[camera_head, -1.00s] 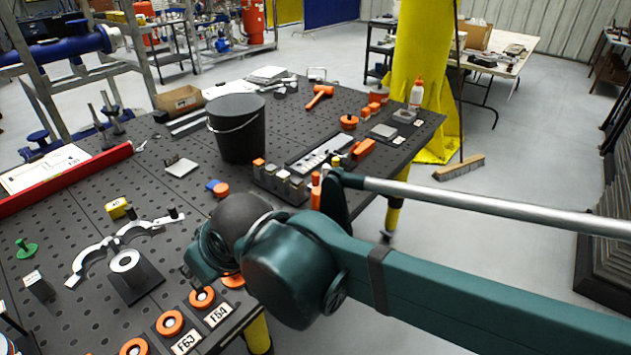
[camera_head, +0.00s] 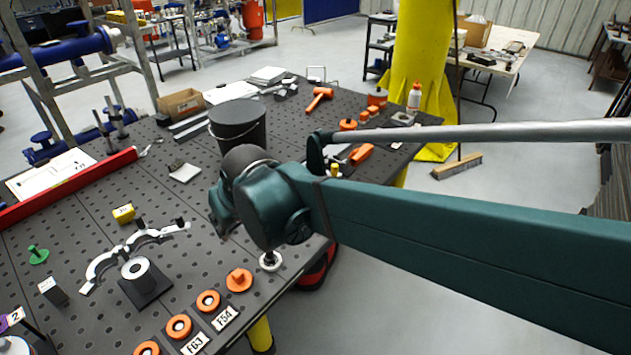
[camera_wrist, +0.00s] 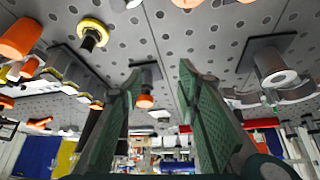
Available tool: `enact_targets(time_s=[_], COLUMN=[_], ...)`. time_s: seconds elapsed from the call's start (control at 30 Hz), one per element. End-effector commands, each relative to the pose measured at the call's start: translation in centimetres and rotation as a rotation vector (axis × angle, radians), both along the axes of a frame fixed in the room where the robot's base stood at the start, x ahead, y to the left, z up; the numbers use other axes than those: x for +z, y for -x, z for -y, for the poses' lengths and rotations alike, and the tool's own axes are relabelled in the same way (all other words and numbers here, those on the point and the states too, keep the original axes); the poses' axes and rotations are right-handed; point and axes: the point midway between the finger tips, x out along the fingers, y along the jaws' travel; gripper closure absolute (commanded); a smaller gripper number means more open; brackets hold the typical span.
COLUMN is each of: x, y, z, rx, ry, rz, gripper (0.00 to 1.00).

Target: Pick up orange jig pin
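My gripper (camera_wrist: 159,72) is open and empty in the wrist view, its two green finger pads apart. Between and beyond them an orange-topped piece (camera_wrist: 145,100) stands on a dark square base (camera_wrist: 146,72); it looks like the jig pin, but I cannot be sure. That view is upside down, with the tabletop above. The piece is not in contact with the fingers. In the head view my wrist (camera_head: 222,205) hides the gripper's fingers and the table area behind it. Another orange piece (camera_head: 239,280), with a raised knob, lies near the table's front edge.
A black bucket (camera_head: 237,125) stands behind my wrist. A curved clamp fixture (camera_head: 137,270) is to the left. Several orange rings (camera_head: 208,300) line the front edge. A white flanged part (camera_head: 270,260) stands near my arm. An orange mallet (camera_head: 319,98) lies at the back.

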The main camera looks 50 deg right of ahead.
Motion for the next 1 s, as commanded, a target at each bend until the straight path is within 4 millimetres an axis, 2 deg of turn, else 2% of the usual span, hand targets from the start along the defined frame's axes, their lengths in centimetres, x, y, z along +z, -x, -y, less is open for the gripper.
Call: enact_targets(time_s=[0.03,0.43,0.7,1.0], x=[0.6,1.4,1.3,0.8], y=[-0.4,-2.1,-2.3,-1.5], z=[1.2,9.6,15.7,22.6], rx=[-0.022,-0.172,-0.274,-0.388], ry=[-0.002,-0.016,-0.030,-0.049], rz=[-0.005,-0.046,-0.072,-0.101], gripper=[0.67,0.67,0.67,0.67])
